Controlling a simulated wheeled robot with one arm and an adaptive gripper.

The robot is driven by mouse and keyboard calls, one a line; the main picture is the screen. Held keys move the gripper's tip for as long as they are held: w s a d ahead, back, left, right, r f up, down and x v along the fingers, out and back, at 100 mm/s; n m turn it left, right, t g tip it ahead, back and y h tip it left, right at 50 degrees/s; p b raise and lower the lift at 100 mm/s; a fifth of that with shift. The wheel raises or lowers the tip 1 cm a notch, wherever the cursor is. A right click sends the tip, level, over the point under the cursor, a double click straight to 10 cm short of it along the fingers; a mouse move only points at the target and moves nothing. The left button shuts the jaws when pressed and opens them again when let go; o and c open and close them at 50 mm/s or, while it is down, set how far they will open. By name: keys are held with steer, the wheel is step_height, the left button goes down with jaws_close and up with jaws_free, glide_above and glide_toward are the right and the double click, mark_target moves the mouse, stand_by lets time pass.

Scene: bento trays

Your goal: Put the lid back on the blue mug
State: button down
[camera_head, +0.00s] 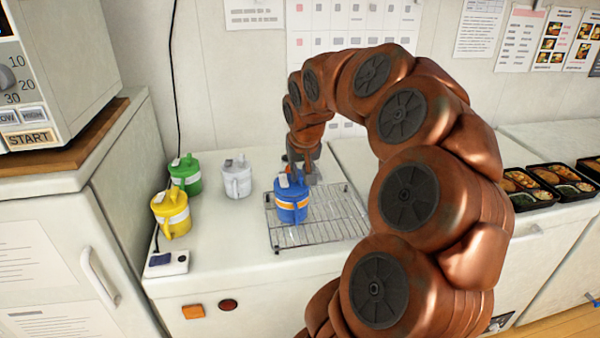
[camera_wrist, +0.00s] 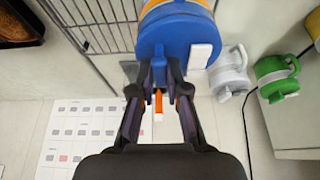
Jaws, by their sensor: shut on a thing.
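The blue mug (camera_head: 291,211), with a white and orange band, stands on a wire rack. Its blue lid (camera_head: 287,188), with a white tab, is at the mug's top. I cannot tell whether it is fully seated. In the wrist view the round blue lid (camera_wrist: 172,32) fills the top middle, and a bit of the mug's orange band (camera_wrist: 183,3) shows beyond it. In the head view my gripper (camera_head: 303,178) is just behind and right of the lid.
The wire rack (camera_head: 345,222) lies on the white counter. A grey-white mug (camera_head: 237,180), a green mug (camera_head: 185,177) and a yellow mug (camera_head: 171,216) stand to the left. A power strip (camera_head: 167,263) lies at the front left. Bento trays (camera_head: 535,201) are at the right.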

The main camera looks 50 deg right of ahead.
steer(key=c, duration=0.6)
jaws_free()
steer(key=shift+r, duration=0.1)
steer(key=shift+r+p, duration=0.9)
steer(key=shift+r, duration=2.55)
steer(key=shift+c, duration=0.4)
jaws_close()
